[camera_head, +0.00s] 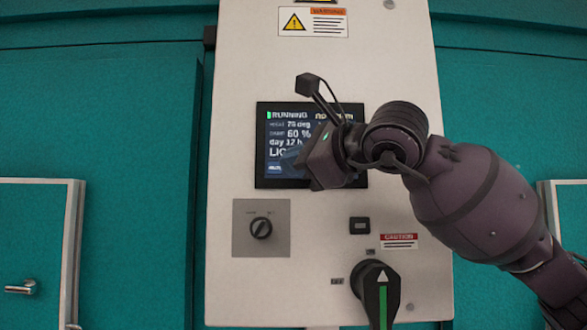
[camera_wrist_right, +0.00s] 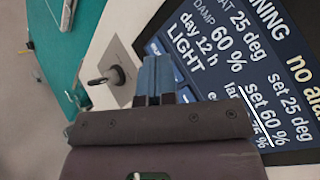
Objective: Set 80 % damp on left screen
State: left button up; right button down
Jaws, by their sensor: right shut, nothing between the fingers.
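The screen (camera_head: 275,160) is a dark panel on the white cabinet, with RUNNING at its top and a damp reading of 60 %. In the right wrist view the screen (camera_wrist_right: 225,60) reads DAMP 60 % and "set 60 %", with a white line along that set text. My right gripper (camera_head: 306,168) is in front of the screen's lower middle and hides its right part. Its fingers (camera_wrist_right: 155,76) are together and empty, near the blue buttons at the screen's lower edge. I cannot tell whether the tips touch it. My left gripper is not in view.
Below the screen are a rotary knob (camera_head: 261,228) on a grey plate, a small dark switch (camera_head: 359,226) and a large black handle (camera_head: 376,287) with a green stripe. Teal chamber walls (camera_head: 100,120) flank the cabinet.

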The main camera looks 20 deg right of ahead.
jog(key=shift+s, duration=0.15)
jog(key=shift+s+a+f+b, duration=0.1)
jog(key=shift+s+a+b, duration=0.05)
jog(key=shift+s+b, duration=0.2)
jog(key=shift+s, duration=0.2)
jog(key=s, duration=0.1)
jog(key=s+a+b, duration=0.1)
jog(key=s, duration=0.2)
jog(key=shift+s+a+b, duration=0.25)
jog(key=shift+s+b, duration=0.05)
jog(key=shift+s, duration=0.1)
dwell(0.3)
dwell(0.8)
